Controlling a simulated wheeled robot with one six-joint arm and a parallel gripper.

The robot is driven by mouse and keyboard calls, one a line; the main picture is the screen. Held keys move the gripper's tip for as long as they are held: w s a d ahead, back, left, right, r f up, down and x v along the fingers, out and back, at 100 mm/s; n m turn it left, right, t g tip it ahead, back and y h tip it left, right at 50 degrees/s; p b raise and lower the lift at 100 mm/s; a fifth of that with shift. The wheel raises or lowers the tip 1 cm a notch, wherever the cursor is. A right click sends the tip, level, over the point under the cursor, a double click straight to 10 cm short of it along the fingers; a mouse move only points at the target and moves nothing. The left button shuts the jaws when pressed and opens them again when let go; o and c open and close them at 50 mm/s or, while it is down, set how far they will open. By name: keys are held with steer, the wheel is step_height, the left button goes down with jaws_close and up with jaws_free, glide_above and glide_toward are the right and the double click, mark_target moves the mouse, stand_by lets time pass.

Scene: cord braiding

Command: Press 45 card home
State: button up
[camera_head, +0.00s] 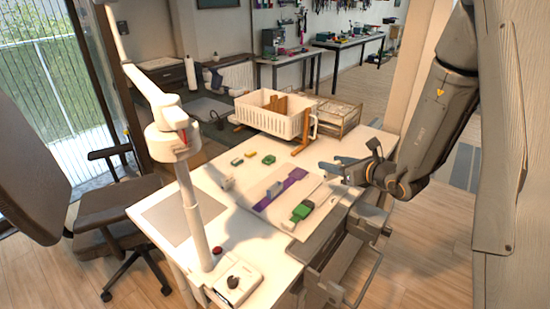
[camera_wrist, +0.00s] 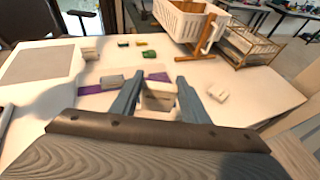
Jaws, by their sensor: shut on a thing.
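My gripper (camera_wrist: 158,98) is shut on a pale cream block (camera_wrist: 158,88), seen between its two blue-grey fingers in the wrist view. In the head view my gripper (camera_head: 335,168) is over the right side of the white table, and the held piece is hard to make out. Left of it a purple strip (camera_head: 292,176) lies on a pale board, with a grey block (camera_head: 275,189) on it. The strip (camera_wrist: 90,90) and grey block (camera_wrist: 112,81) also show in the wrist view. I cannot read a 45 on any piece.
Small yellow and green blocks (camera_head: 268,159) lie farther back. A white crate (camera_head: 262,122) stands behind. A grey mat (camera_head: 178,218) is clear.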

steer(key=w+a+f+n+g+y, duration=0.1)
steer(key=w+a+n+g+y, duration=0.15)
steer(key=a, duration=0.65)
steer(key=w+a+f+n+g+y, duration=0.1)
steer(key=w+a+n+y, duration=0.15)
steer(key=a, duration=0.75)
steer(key=shift+m+h, duration=0.3)
steer(key=shift+h, duration=0.2)
steer(key=shift+w+d+f+b, duration=0.15)
steer(key=shift+f+b, duration=0.75)
steer(key=shift+f, duration=0.7)
steer(key=shift+d+f+b, duration=0.15)
steer(key=shift+f+b, duration=0.75)
steer(key=shift+f, duration=1.2)
steer(key=c, duration=0.4)
steer(key=shift+s, duration=0.2)
steer(key=shift+s+f+g, duration=0.1)
steer(key=shift+f+g, duration=0.05)
steer(key=shift+g, duration=0.1)
steer(key=shift+c, duration=0.2)
steer(key=shift+w+r, duration=0.4)
steer(key=shift+s+h, duration=0.1)
steer(key=shift+h, duration=0.2)
steer(key=shift+f+b, duration=0.25)
steer(key=shift+b, duration=0.2)
